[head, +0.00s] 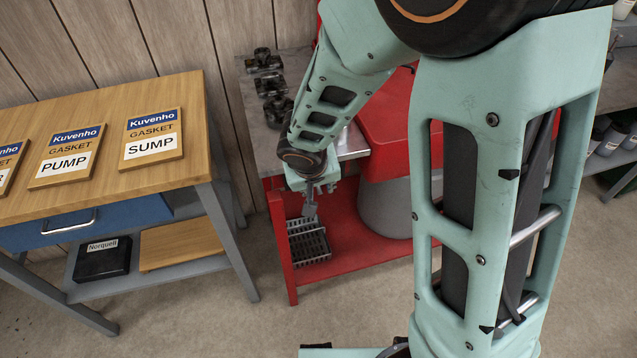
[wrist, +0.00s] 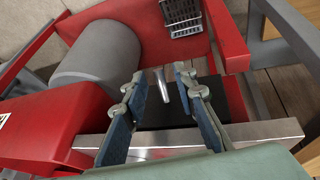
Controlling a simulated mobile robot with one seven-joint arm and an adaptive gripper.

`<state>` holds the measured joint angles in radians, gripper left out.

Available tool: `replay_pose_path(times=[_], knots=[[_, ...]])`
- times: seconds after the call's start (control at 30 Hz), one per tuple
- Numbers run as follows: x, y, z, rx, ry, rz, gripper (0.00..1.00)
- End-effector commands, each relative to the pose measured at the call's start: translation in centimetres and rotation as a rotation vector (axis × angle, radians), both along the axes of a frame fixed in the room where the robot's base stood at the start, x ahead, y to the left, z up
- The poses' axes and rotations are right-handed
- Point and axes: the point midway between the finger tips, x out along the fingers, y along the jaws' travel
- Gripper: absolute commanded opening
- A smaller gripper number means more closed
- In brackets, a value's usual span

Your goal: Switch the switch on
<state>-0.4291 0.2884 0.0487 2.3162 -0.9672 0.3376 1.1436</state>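A small metal switch lever (wrist: 164,88) sticks up from a black plate (wrist: 187,108) in the wrist view. The plate is set beside the bare metal edge of the red workstation. My gripper (wrist: 159,80) is open, with its two blue-padded fingers apart on the left and right of the lever. I cannot tell whether either finger touches it. In the head view my gripper (head: 311,203) points down at the front of the red workstation, and the switch cannot be made out there.
The red workstation (head: 345,245) carries a grey drum (head: 386,208) and a grey slotted basket (head: 309,243) on its lower shelf. A wooden table (head: 100,180) with gasket boxes (head: 153,138) stands at left. Floor between is clear.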

Motion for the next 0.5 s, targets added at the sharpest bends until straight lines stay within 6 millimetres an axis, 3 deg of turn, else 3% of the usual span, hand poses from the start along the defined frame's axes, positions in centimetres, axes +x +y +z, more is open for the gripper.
replay_pose_path(times=[0.27, 0.5], knots=[[-0.01, 0.01, 0.03, 0.000, 0.000, 0.000, 0.00], [0.00, 0.03, 0.16, -0.001, 0.003, -0.001, 0.00]])
